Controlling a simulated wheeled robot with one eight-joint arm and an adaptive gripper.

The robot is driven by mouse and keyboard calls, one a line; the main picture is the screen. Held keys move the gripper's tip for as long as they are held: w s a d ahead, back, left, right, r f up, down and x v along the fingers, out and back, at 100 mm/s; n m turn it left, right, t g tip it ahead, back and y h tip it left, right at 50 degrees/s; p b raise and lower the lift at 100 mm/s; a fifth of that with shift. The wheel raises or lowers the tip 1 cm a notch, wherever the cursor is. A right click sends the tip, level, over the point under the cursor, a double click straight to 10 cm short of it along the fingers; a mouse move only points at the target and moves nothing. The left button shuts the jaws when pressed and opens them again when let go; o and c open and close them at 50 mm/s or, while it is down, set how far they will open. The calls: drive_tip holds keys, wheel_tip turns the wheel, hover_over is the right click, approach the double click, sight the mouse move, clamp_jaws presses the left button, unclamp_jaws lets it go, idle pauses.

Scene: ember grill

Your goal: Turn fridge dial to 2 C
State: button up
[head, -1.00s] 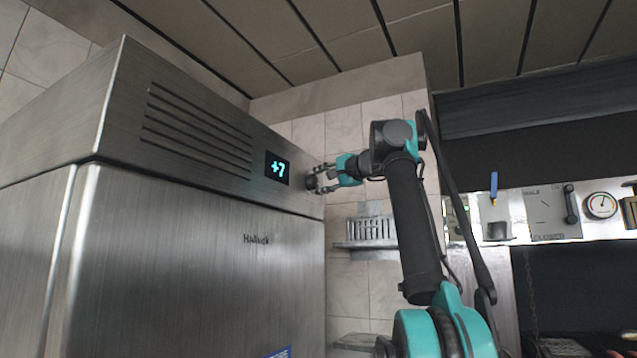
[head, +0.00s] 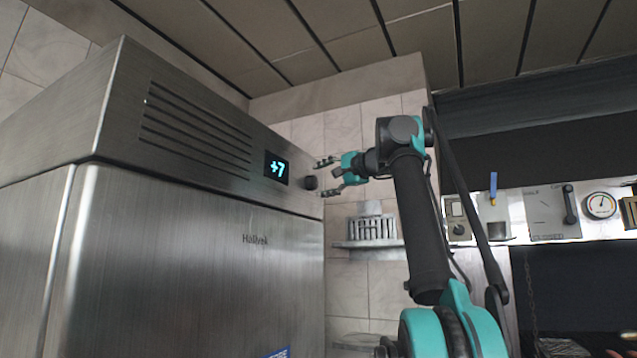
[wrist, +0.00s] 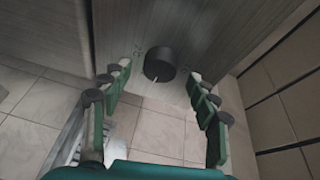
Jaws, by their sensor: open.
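The fridge (head: 190,260) is a large brushed-steel cabinet at the left of the head view. Its display (head: 277,168) reads +7 in cyan. The dial (head: 311,183) is a dark round knob just right of the display. In the wrist view the dial (wrist: 159,64) sits between and beyond the fingertips, with a small pale pointer mark on its rim. My gripper (head: 327,176) is open, its fingers spread to either side of the dial's line. It is a short way out from the dial, and the fingers look clear of it.
A wall rack (head: 372,229) stands below my gripper against the tiled wall. The space directly around the dial looks free.

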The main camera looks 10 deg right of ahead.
drive_tip(key=v, duration=1)
drive_tip(key=shift+w+f, duration=0.1)
